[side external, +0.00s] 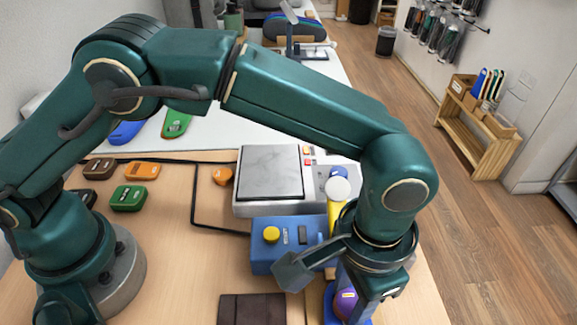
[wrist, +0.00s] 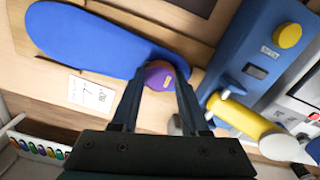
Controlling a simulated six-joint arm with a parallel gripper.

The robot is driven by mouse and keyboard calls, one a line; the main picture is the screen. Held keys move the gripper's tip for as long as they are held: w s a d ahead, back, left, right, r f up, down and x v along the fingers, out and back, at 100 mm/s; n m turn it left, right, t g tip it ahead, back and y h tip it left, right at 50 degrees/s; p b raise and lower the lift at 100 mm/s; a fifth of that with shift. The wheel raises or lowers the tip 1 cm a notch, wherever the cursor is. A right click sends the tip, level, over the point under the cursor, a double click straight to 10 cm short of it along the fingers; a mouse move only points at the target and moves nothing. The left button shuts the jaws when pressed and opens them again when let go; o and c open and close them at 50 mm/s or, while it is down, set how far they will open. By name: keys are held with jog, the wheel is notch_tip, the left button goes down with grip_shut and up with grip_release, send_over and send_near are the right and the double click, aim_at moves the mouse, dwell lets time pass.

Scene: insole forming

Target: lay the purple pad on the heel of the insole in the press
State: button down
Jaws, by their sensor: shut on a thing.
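The purple pad (wrist: 159,75) with a small yellow label is between my gripper's fingertips in the wrist view, and my gripper (wrist: 160,83) is shut on it. The blue insole (wrist: 90,38) lies flat on a wooden bed, its narrow end reaching to the pad. The pad overlaps this end in the picture; I cannot tell whether it touches the insole. In the side view the pad (side external: 345,304) shows low under my wrist, with only a little blue insole (side external: 329,306) visible beside it. My arm hides most of the insole there.
A blue press body (side external: 268,258) with a yellow button stands left of my gripper. A yellow lever (wrist: 245,120) with a white end is close to my right finger in the wrist view. A grey-topped machine (side external: 270,172) stands behind. Several small coloured pads (side external: 129,198) lie at left.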

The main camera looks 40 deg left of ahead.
aim_at(349, 302)
jog(key=shift+f, duration=0.2)
dwell(0.4)
grip_release()
dwell(0.5)
jog(key=shift+r, duration=0.15)
jog(key=shift+r, duration=3.9)
